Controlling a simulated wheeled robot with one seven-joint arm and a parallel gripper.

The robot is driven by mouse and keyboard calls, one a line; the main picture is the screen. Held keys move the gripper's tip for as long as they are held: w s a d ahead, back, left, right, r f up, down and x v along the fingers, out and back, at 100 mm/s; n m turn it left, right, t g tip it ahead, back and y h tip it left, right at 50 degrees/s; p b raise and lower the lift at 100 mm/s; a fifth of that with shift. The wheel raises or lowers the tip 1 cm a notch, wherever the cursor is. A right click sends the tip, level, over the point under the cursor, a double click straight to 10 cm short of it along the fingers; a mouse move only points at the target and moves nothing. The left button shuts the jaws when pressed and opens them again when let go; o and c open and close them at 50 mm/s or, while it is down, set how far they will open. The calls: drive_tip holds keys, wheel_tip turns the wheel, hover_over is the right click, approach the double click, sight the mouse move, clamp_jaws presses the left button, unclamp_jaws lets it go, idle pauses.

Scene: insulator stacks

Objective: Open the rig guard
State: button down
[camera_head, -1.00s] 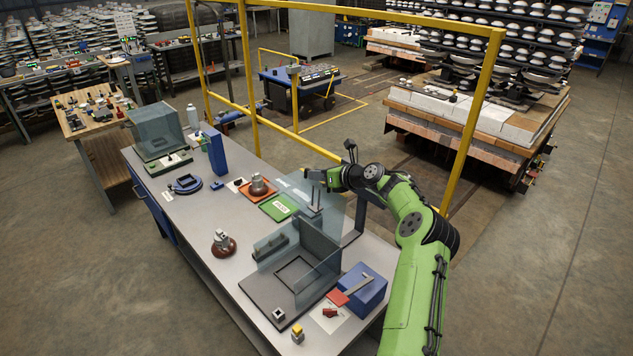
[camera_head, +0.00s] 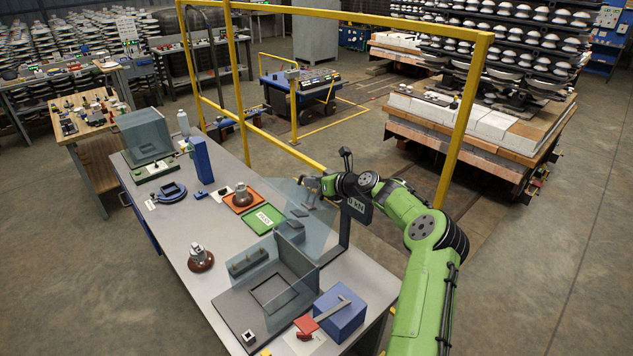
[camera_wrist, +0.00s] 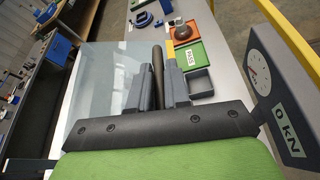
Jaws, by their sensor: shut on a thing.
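The rig guard (camera_head: 314,234) is a clear tinted panel raised at a steep tilt over the rig's grey base plate (camera_head: 236,305), which has a square frame on it. In the wrist view the clear guard panel (camera_wrist: 100,80) spreads to the left of the fingers. My gripper (camera_head: 314,188) is at the guard's upper far part. In the wrist view my gripper (camera_wrist: 159,88) is shut on a dark bar (camera_wrist: 158,68), seemingly the guard's handle. The exact contact is partly hidden by the fingers.
A gauge reading 0 kN (camera_wrist: 285,100) stands close to the right of my gripper. A blue box with a lever (camera_head: 340,315) is at the bench's near right. A green tray (camera_head: 263,218) and orange tray (camera_head: 242,200) lie beyond. A yellow rail frame (camera_head: 462,130) stands behind.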

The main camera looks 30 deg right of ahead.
drive_tip(key=shift+f, duration=0.25)
drive_tip(key=c, duration=1.5)
unclamp_jaws()
drive_tip(key=shift+c, duration=0.2)
drive_tip(key=shift+o, duration=0.5)
drive_tip(key=shift+a, duration=0.1)
drive_tip(key=b+v, duration=0.2)
drive_tip(key=v, duration=1.3)
drive_tip(key=shift+s+r, duration=0.15)
drive_tip(key=shift+s, duration=0.15)
drive_tip(key=shift+d, duration=0.2)
